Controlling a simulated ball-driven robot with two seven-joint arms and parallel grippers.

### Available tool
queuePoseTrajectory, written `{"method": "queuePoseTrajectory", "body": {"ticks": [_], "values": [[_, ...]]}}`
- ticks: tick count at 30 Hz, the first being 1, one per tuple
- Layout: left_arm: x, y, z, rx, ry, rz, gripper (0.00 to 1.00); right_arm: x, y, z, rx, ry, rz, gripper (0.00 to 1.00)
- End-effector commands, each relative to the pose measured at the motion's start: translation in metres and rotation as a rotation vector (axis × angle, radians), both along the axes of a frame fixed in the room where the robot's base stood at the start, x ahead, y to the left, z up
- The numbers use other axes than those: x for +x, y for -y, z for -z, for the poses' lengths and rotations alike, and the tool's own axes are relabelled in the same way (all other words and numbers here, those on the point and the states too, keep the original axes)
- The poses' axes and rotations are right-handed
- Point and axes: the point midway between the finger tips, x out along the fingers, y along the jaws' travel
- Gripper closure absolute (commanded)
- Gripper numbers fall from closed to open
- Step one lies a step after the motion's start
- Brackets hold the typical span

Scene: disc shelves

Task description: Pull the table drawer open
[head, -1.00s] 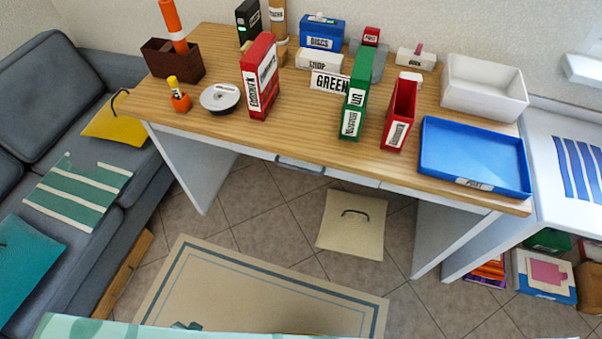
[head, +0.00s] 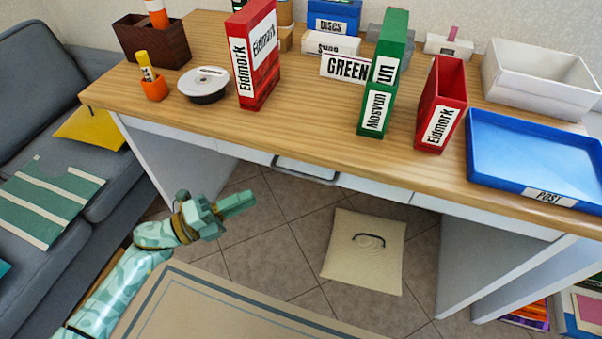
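The wooden-topped table (head: 300,135) stands in front of me with a white drawer front (head: 372,188) under its near edge. A grey bar handle (head: 305,174) sticks out from the drawer front. The drawer looks flush with the table front, so shut. My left gripper (head: 240,203), green-patterned, is below and left of the handle, in front of the table and apart from it. Its fingers point right towards the handle side. They are seen edge-on, so their gap cannot be made out. My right gripper is not in view.
Red binders (head: 256,55), green binders (head: 378,105), a disc spindle (head: 203,84) and a blue tray (head: 535,160) stand on the tabletop. A beige cushion (head: 364,250) lies on the floor below. A grey sofa (head: 60,200) is at the left. Table legs flank the open knee space.

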Motion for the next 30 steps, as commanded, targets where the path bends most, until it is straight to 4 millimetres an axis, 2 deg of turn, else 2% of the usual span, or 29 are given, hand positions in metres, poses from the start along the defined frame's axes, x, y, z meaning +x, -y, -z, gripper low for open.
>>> {"method": "queuePoseTrajectory", "body": {"ticks": [4,9,15,21,29,30], "values": [[0.019,0.033,-0.004,-0.004,0.000,0.001,0.81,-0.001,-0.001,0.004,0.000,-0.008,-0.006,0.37],[0.040,0.071,-0.009,-0.006,-0.002,-0.001,0.81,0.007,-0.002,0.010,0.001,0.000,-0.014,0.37],[0.059,0.103,-0.013,-0.003,-0.004,-0.001,0.81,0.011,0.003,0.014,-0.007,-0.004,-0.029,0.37],[0.067,0.117,-0.016,-0.002,-0.004,-0.003,0.81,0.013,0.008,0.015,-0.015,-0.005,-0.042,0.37],[0.067,0.118,-0.017,-0.002,-0.004,-0.003,0.81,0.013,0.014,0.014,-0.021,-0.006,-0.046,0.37],[0.067,0.118,-0.017,-0.002,-0.004,-0.003,0.86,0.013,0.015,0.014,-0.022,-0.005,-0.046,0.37]]}}
